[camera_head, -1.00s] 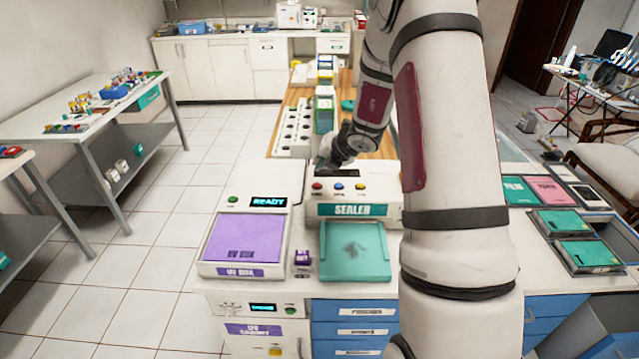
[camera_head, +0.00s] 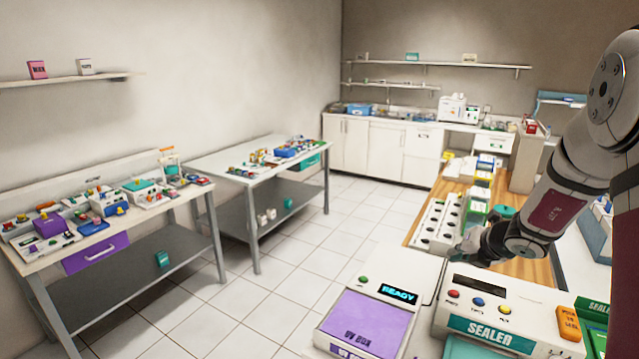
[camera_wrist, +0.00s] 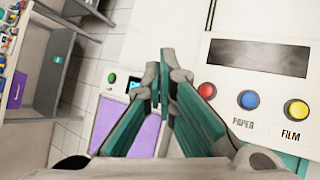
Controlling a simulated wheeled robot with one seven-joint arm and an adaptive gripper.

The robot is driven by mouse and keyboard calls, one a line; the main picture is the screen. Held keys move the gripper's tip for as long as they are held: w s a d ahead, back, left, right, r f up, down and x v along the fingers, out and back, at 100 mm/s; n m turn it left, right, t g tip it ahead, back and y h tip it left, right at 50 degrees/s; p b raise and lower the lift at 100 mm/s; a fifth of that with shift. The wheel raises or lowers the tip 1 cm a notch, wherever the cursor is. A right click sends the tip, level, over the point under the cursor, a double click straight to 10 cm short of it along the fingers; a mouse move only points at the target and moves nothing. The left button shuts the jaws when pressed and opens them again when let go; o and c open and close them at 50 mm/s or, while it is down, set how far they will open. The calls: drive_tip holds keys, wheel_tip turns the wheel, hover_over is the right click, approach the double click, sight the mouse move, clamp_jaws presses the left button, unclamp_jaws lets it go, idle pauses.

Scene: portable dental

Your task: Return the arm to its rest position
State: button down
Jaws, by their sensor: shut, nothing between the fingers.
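My arm (camera_head: 560,190) comes in from the right edge of the head view and reaches down behind the sealer. My gripper (camera_head: 470,248) is above the counter near the back left of the sealer, partly hidden behind my wrist. In the wrist view the teal fingers of my gripper (camera_wrist: 165,80) are together with nothing between them. The white sealer (camera_head: 482,335) has red, blue and yellow buttons, and its panel (camera_wrist: 255,90) lies to the right of the fingers. The UV box (camera_head: 365,322) with a purple lid stands left of the sealer.
A white rack with several holes (camera_head: 437,222) stands on the wooden counter beyond my gripper. Two side tables, one at the left (camera_head: 90,240) and one farther back (camera_head: 240,162), hold small items. The tiled floor (camera_head: 300,245) between tables and counter is clear.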

drive_tip(key=s+a+r+n+g+y, duration=0.1)
drive_tip(key=s+a+r+n+y, duration=0.1)
drive_tip(key=s+a+r+n, duration=0.55)
drive_tip(key=s+a+r+n+g+y, duration=0.15)
drive_tip(key=s+a+r+n, duration=0.35)
drive_tip(key=a+r+n, duration=0.6)
drive_tip(key=s+a+n+g+h, duration=0.1)
drive_tip(key=s+a+n, duration=0.4)
drive_tip(key=s+n, duration=0.85)
drive_tip(key=s+d+n+h, duration=0.3)
drive_tip(key=s+d+n, duration=0.1)
drive_tip(key=s+n, duration=0.5)
drive_tip(key=shift+s+f+n+b, duration=0.2)
drive_tip(key=shift+s+n+b, duration=0.1)
drive_tip(key=shift+s+n, duration=0.1)
drive_tip(key=shift+h, duration=0.25)
